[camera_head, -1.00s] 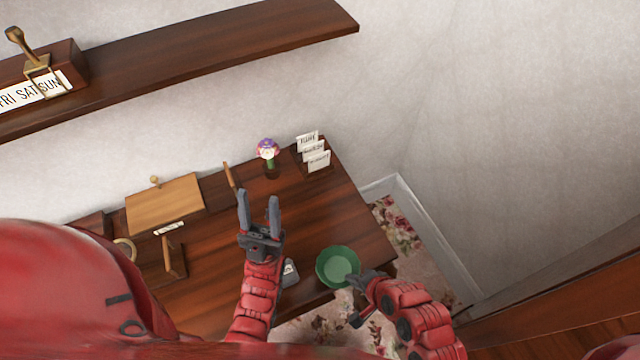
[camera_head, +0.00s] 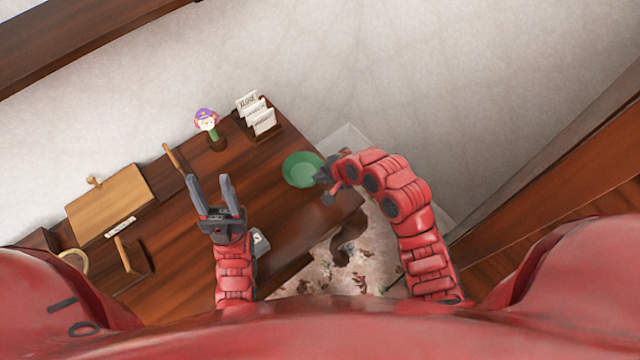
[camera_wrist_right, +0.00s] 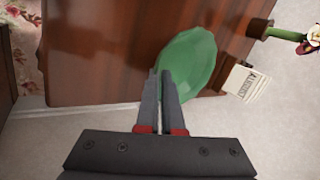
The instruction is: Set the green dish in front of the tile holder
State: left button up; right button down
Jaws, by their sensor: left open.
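The green dish (camera_head: 302,169) is round and shallow, over the table's right end in the head view. My right gripper (camera_head: 322,174) is shut on its rim. The right wrist view shows the fingers (camera_wrist_right: 164,80) close together at the edge of the dish (camera_wrist_right: 190,64). I cannot tell whether the dish touches the table. The tile holder (camera_head: 264,130), a dark stand with several white lettered tiles, is at the back right of the table, up and left of the dish. Its tiles also show in the right wrist view (camera_wrist_right: 243,83). My left gripper (camera_head: 208,182) is open and empty above the table.
A wooden box (camera_head: 108,203) and a small upright frame (camera_head: 130,254) are further left. Bare table (camera_head: 255,180) lies between figure and dish.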

notch_tip(320, 180, down, 4)
jog(key=shift+s+r+b, duration=0.1)
jog(key=shift+s+b, duration=0.05)
jog(key=shift+b, duration=1)
jog(key=shift+r, duration=0.1)
jog(key=c, duration=1.1)
grip_release()
jog(key=shift+o, duration=0.2)
jog(key=shift+r, duration=0.1)
